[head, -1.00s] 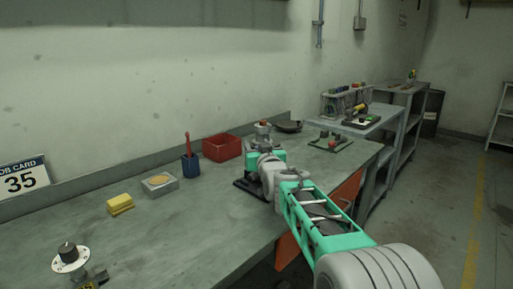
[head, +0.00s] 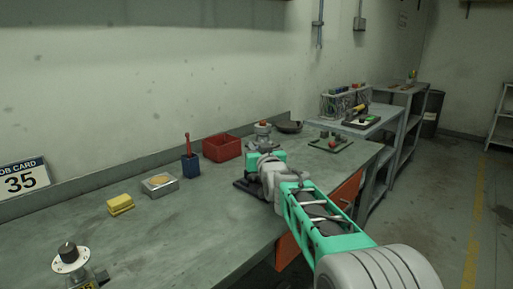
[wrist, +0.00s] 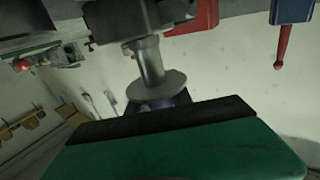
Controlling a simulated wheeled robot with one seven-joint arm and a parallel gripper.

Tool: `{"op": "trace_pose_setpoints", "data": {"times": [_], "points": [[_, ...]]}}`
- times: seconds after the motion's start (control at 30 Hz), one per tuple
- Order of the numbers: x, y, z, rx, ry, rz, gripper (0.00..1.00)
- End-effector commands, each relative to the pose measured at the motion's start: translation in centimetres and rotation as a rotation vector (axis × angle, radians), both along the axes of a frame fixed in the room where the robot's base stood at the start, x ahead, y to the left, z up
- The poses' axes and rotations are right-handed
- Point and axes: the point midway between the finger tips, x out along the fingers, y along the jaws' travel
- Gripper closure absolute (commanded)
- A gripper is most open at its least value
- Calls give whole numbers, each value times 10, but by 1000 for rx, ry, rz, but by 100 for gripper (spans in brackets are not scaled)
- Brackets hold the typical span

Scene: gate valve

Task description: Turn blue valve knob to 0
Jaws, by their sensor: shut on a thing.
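A strip of the blue knob (wrist: 180,98) shows between the flange and the black finger pad. My gripper is shut on the blue knob. The green finger and pad hide most of the knob. Its pointer and any 0 mark cannot be seen.
A red bin (head: 222,147) and a blue cup with a red tool (head: 190,163) stand left of the valve. A black knob on a white dial (head: 70,257) is at the front left. A job card reading 35 (head: 22,181) leans at the wall.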

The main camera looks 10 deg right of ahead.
Motion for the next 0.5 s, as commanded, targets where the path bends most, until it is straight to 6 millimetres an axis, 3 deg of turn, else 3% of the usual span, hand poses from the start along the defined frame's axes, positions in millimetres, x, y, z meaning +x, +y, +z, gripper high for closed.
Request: {"op": "trace_pose_setpoints", "data": {"times": [0.5], "points": [[0, 0, -1, 0, 2, -36, 100]]}}
